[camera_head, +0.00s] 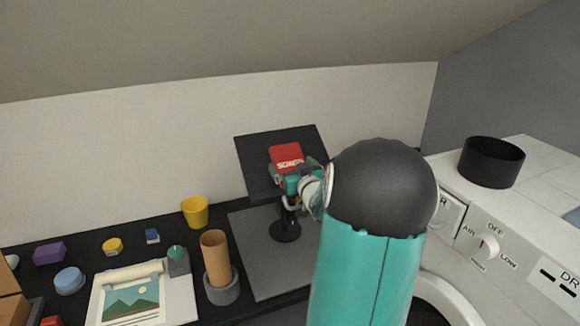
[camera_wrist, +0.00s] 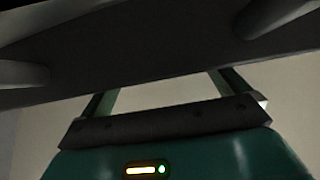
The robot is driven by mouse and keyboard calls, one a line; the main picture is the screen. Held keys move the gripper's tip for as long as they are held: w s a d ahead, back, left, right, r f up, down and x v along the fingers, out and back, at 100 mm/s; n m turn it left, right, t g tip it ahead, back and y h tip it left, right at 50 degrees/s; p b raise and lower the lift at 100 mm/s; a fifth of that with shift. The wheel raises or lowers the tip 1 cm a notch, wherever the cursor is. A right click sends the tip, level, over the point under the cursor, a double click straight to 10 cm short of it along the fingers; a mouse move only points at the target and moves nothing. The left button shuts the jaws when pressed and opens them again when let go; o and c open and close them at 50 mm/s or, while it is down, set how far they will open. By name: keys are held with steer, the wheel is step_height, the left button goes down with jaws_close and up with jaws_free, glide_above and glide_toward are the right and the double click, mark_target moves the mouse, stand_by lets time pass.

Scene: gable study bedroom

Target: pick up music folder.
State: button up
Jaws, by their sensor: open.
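A dark, tilted flat panel (camera_head: 263,150) stands on a black stand with a round base. I cannot tell whether it is the music folder or the stand's rest. A red block with white lettering (camera_head: 287,157) shows in front of the panel; I cannot tell whether it belongs to my wrist. My gripper (camera_head: 290,185) is at the panel's lower edge, its fingertips hard to make out. In the wrist view, a dark flat surface (camera_wrist: 150,60) crosses the upper picture and hides the ends of my open, teal fingers. I see no clear grip on anything.
A dark table holds a yellow cup (camera_head: 195,211), an orange cylinder in a grey holder (camera_head: 216,258), a landscape picture (camera_head: 130,297) and several small items. A grey mat (camera_head: 265,265) lies under the stand. A white washer or dryer (camera_head: 490,225) with a black bowl (camera_head: 491,162) is right.

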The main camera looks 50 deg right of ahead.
steer(key=c, duration=0.9)
steer(key=shift+r, duration=0.1)
